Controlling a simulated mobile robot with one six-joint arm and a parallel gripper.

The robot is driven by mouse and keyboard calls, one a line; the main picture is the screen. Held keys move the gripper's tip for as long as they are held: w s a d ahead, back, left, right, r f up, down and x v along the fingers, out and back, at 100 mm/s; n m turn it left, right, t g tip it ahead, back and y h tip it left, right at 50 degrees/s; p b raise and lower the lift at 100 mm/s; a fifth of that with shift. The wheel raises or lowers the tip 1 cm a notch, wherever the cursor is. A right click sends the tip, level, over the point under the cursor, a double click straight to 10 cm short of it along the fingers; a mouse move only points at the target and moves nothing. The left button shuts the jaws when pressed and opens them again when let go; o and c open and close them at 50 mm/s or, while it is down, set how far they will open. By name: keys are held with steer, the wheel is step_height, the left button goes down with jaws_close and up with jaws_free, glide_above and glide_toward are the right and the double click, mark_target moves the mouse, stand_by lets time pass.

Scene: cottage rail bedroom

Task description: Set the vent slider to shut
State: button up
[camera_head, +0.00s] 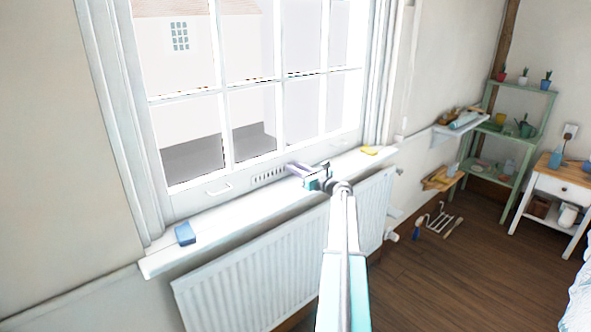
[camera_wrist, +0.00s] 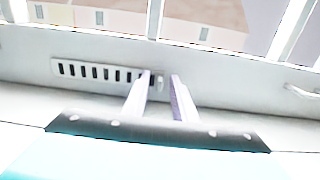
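The vent (camera_head: 268,176) is a pale slotted strip on the lower window frame, just above the sill. In the wrist view it is a white plate (camera_wrist: 90,70) with a row of dark slots, open to view at left. A small pale slider knob (camera_wrist: 160,83) shows at the plate's right end. My gripper (camera_head: 290,167) reaches over the sill to the vent's right end. In the wrist view my gripper (camera_wrist: 160,78) is open, with one finger on each side of the knob. Whether a finger touches the knob I cannot tell.
A blue block (camera_head: 185,233) lies at the sill's left end and a yellow one (camera_head: 370,150) towards its right. A window handle (camera_head: 220,189) stands left of the vent. A white radiator (camera_head: 255,265) is below the sill (camera_head: 235,215). Green shelves (camera_head: 510,140) stand at right.

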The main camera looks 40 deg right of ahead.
steer(key=shift+c, duration=0.3)
jaws_close()
stand_by(1.2)
